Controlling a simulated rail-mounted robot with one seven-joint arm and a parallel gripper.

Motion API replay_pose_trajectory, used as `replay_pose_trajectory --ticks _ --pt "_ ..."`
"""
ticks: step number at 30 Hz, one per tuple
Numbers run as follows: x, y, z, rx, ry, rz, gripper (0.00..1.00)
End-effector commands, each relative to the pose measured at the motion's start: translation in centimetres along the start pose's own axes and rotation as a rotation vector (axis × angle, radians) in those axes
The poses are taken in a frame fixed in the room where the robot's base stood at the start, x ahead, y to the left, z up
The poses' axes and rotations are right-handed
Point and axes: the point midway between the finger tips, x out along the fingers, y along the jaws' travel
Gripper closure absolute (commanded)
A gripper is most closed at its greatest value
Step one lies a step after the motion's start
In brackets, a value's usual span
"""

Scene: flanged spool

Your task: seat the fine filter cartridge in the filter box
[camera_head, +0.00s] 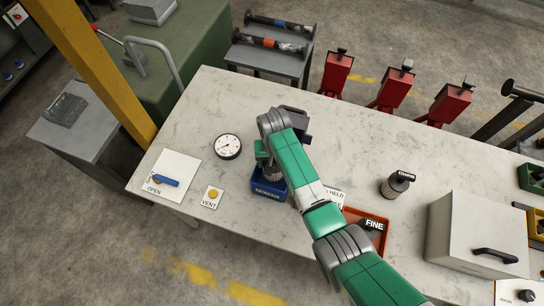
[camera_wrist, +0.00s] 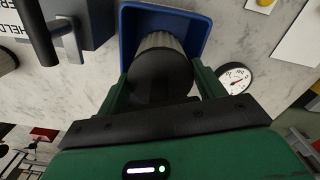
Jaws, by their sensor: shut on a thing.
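My gripper (camera_head: 266,164) is shut on a cartridge with a dark cap and pale pleated body; its fingers flank the cap in the wrist view (camera_wrist: 160,82). The held cartridge (camera_wrist: 158,42) has its pleated end within the outline of a blue bin (camera_head: 268,190); whether it touches the bottom is unclear. No label shows on it. The blue bin also shows in the wrist view (camera_wrist: 203,27). A dark cartridge labelled FINE (camera_head: 374,225) is in an orange tray (camera_head: 383,247), partly behind my arm. Which box is the filter box is not clear.
A dark grey housing (camera_head: 295,118) stands behind my wrist. Another labelled cartridge (camera_head: 396,187) stands on the table. A pale box with a black handle (camera_head: 455,225) is at right. A gauge (camera_head: 228,146), VENT button (camera_head: 212,194) and blue valve handle (camera_head: 166,181) are at left.

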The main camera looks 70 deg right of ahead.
Motion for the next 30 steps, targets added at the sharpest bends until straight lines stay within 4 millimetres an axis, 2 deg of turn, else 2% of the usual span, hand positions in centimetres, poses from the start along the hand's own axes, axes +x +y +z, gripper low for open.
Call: replay_pose_trajectory --ticks 16,30 --pt "6.3 0.0 0.0 0.0 0.0 0.0 0.59" --pt "6.6 0.0 0.0 -0.001 0.0 0.0 0.59"
